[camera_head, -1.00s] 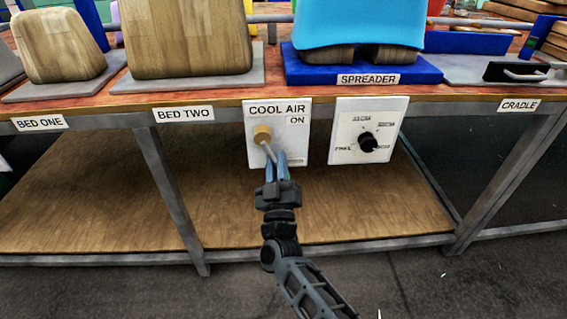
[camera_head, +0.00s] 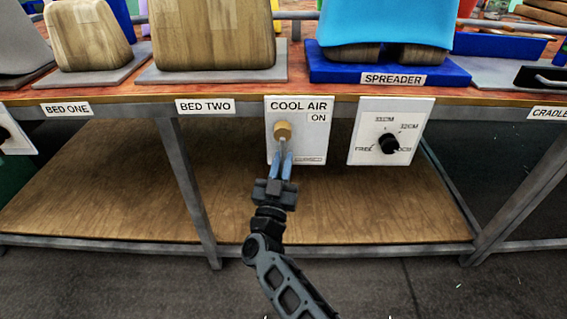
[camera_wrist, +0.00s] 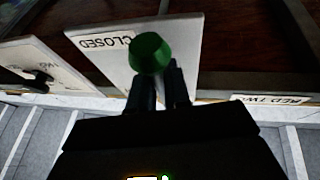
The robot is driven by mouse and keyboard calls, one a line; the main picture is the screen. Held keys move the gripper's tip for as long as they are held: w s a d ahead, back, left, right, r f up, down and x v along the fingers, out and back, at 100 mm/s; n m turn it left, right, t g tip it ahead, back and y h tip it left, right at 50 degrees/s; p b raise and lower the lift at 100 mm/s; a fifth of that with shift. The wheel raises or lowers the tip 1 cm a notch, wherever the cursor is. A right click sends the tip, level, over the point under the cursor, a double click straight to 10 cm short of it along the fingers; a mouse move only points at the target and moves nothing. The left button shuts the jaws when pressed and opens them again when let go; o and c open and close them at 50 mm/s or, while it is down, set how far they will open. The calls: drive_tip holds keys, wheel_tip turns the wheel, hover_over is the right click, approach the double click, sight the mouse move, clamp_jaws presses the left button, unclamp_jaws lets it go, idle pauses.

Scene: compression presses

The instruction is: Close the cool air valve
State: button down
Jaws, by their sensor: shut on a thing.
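The cool air valve has a brass-coloured hub (camera_head: 283,131) on a white panel (camera_head: 308,142) marked COOL AIR, with an ON label at its upper right. Its thin grey lever (camera_head: 284,145) points almost straight down from the hub. My gripper (camera_head: 284,160) reaches up from below and is shut on the lever's lower part. In the wrist view the green end (camera_wrist: 150,53) of the lever shows beside my fingertips (camera_wrist: 162,82). A CLOSED label (camera_wrist: 103,42) on the panel reads upside down there. The fingers partly hide the lever's grip.
A white dial panel (camera_head: 420,117) with a black knob is just right of the valve. The table edge (camera_head: 230,98) is above, with a blue SPREADER stand (camera_head: 325,70) over it. A metal leg (camera_head: 188,185) and a wooden lower shelf (camera_head: 100,190) are below left.

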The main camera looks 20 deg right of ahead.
drive_tip(key=shift+a, duration=0.1)
drive_tip(key=c, duration=1.2)
unclamp_jaws()
drive_tip(key=shift+o, duration=0.2)
drive_tip(key=p+v, duration=0.1)
drive_tip(key=v, duration=0.6)
drive_tip(key=shift+s+a+f, duration=0.2)
drive_tip(key=shift+s, duration=0.1)
